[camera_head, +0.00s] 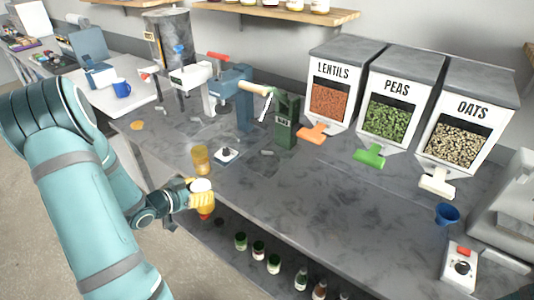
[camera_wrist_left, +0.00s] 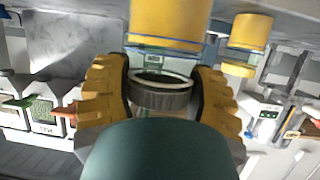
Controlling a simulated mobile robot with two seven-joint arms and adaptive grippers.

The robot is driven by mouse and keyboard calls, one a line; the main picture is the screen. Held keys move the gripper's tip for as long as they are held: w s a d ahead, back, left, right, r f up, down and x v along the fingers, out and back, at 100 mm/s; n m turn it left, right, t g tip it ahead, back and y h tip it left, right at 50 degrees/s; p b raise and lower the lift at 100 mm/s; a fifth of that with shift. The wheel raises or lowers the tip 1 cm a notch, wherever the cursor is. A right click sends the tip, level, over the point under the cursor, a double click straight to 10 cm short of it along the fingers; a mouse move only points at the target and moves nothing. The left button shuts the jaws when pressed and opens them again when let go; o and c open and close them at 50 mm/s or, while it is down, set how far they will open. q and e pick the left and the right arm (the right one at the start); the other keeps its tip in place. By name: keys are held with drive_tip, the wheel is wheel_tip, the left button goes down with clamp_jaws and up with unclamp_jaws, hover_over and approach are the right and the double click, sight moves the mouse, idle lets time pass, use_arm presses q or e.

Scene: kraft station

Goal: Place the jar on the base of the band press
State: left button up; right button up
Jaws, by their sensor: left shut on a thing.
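My left gripper (camera_head: 201,197) is shut on a jar (camera_head: 202,185) with a pale top, and holds it at the counter's front edge. Its lower part shows amber-red below the yellow fingers. In the left wrist view the fingers (camera_wrist_left: 163,95) flank a round dark ridged part with a light rim. A second amber jar (camera_head: 201,160) stands on the counter just beyond the gripper. Presses stand at the back: a pale one with a red handle (camera_head: 190,78), a blue one (camera_head: 232,90) and a green one (camera_head: 287,120). I cannot tell which is the band press.
Lentils, peas and oats dispensers (camera_head: 388,58) stand at the right. A blue funnel (camera_head: 446,213) and a control box (camera_head: 459,267) are nearer right. The middle counter is mostly clear.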

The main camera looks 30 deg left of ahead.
use_arm(q)
drive_tip(key=w+d, duration=0.1)
drive_tip(key=w, duration=0.8)
drive_tip(key=w+d+b, duration=0.1)
drive_tip(key=w, duration=0.8)
drive_tip(key=w+d+b, duration=0.1)
drive_tip(key=w, duration=0.8)
drive_tip(key=shift+w+d+r, duration=0.1)
drive_tip(key=shift+w+d, duration=0.05)
drive_tip(key=shift+d, duration=0.25)
drive_tip(key=w, duration=0.3)
drive_tip(key=shift+w+d, duration=0.3)
drive_tip(key=shift+s+a+f, duration=0.1)
drive_tip(key=shift+f, duration=0.25)
drive_tip(key=shift+s+f+b, duration=0.1)
drive_tip(key=shift+f+b, duration=0.05)
drive_tip(key=shift+b, duration=0.2)
drive_tip(key=o, duration=1.3)
